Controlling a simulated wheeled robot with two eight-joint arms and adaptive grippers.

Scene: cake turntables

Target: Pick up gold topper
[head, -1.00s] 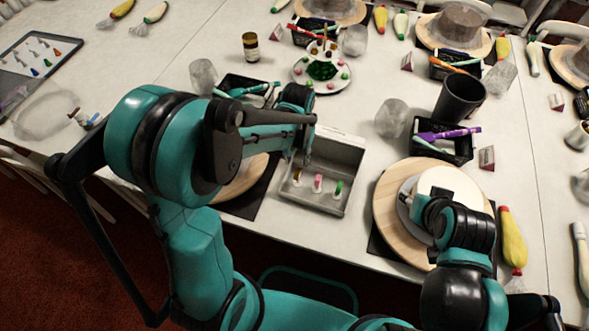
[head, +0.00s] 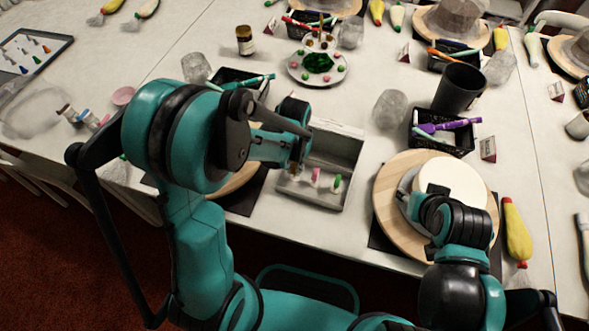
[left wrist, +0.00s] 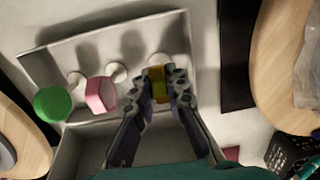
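The gold topper (left wrist: 157,73) stands in the grey tray, the end one of a row of three, and shows between my left gripper's fingertips in the left wrist view. My left gripper (left wrist: 160,88) has a finger on each side of it, very near its sides. I cannot tell whether the fingers press on it. In the head view the left gripper (head: 297,168) is low over the tray's left part and mostly covers the gold topper. My right gripper is hidden behind its own wrist, by the white cake (head: 452,180).
The grey tray (head: 345,160) also holds a pink topper (head: 315,177) and a green topper (head: 337,182). The cake stands on a wooden turntable (head: 388,190) to the right. A black bin of pens (head: 440,132) and a black cup (head: 459,88) stand behind it.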

